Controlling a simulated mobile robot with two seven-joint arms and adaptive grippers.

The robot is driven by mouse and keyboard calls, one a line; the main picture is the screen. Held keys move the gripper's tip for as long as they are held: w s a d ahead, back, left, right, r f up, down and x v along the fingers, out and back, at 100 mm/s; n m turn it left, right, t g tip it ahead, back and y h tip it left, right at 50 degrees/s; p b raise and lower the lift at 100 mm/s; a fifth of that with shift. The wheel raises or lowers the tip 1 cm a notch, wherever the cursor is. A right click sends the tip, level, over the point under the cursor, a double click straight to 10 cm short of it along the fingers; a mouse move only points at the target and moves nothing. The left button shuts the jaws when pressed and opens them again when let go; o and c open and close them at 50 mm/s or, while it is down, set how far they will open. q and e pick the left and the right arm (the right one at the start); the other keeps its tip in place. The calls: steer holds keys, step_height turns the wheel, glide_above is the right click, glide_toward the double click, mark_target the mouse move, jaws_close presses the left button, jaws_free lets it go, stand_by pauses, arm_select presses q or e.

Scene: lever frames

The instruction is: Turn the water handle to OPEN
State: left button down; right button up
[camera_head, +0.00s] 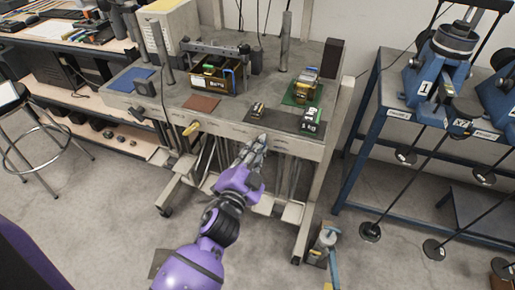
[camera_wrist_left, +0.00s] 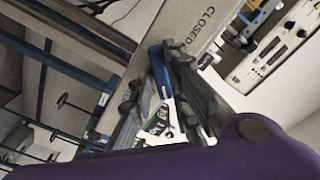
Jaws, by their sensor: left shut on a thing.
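My left gripper (camera_head: 260,142) reaches up to the front edge of the grey bench (camera_head: 225,125). In the left wrist view the fingers of my left gripper (camera_wrist_left: 158,78) stand on both sides of a blue handle (camera_wrist_left: 157,68) and are shut on it. The handle lies beside a grey panel with the word CLOSED (camera_wrist_left: 196,36). An OPEN mark is not readable in either view. In the head view the handle is hidden by my gripper. My right gripper is not in view.
A yellow handle (camera_head: 190,128) sits on the bench front to the left. Small devices and coloured mats lie on top. A blue rack (camera_head: 358,120) with several rods stands at right. A stool (camera_head: 25,130) stands at left. The floor before the bench is partly clear.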

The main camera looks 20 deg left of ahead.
arm_select(q)
steer(key=shift+a+r, duration=0.2)
steer(key=shift+r, duration=0.05)
steer(key=c, duration=1.8)
jaws_free()
steer(key=shift+c, duration=0.2)
steer(key=shift+o, duration=0.4)
steer(key=shift+f, duration=0.1)
steer(key=s, duration=1.2)
steer(key=shift+a, duration=0.2)
